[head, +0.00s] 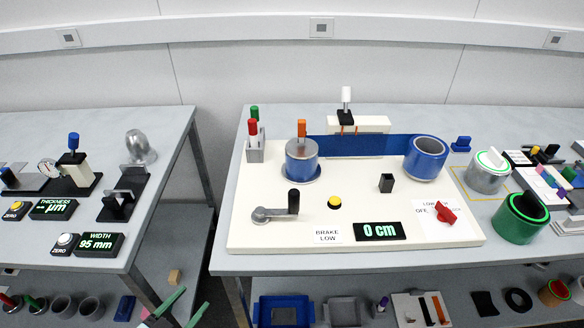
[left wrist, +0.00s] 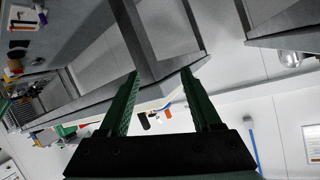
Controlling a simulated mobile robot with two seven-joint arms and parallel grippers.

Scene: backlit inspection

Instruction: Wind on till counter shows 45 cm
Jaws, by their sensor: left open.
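The counter (head: 380,231) on the cream winding board (head: 270,240) reads 0 cm in green. A crank with a grey arm and black upright knob (head: 293,202) stands left of it. Blue web (head: 365,146) runs between the left spool (head: 302,165), which has a silver drum, and the blue right roll (head: 425,160). A yellow button (head: 335,202) and a red switch (head: 446,213) sit on the board; a label reads BRAKE LOW. My left gripper (head: 188,303) is open and empty, low in front of the gap between the tables; its green fingers also show in the left wrist view (left wrist: 160,73).
The left table (head: 100,262) holds gauges reading thickness and 95 mm width. Pens in a holder (head: 255,149) stand at the board's back left. Rolls, including a green one (head: 520,217), crowd the right. Bins and tools lie on the lower shelf (head: 245,318).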

